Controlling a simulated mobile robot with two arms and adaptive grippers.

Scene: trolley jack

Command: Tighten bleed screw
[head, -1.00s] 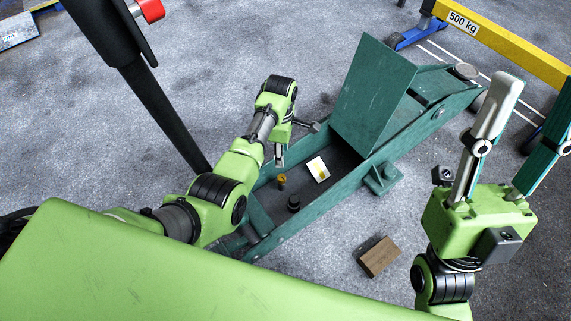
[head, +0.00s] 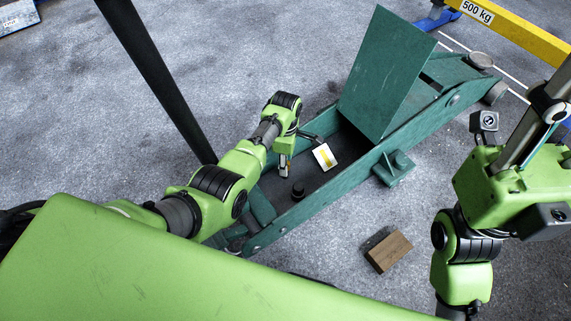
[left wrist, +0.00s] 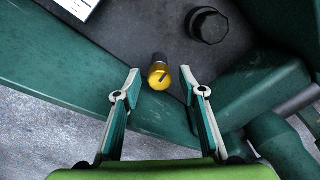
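The bleed screw (left wrist: 159,75) is a small yellow, brass-like screw with a dark slot in its head, standing in the bed of the green trolley jack (head: 330,200). My left gripper (left wrist: 161,77) is open, with one fingertip on each side of the screw and a gap on both sides. In the head view my left gripper (head: 284,168) reaches down into the jack bed and largely hides the screw. My right gripper (head: 548,112) is at the right edge, away from the jack, with its fingers partly cut off; it looked open and empty earlier.
A black round cap (left wrist: 208,25) stands near the screw. A white label with a yellow mark (head: 325,157) lies in the bed. The jack's raised green plate (head: 385,75) stands beyond. A brown block (head: 388,250) lies on the grey floor. A yellow beam (head: 510,30) crosses the upper right.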

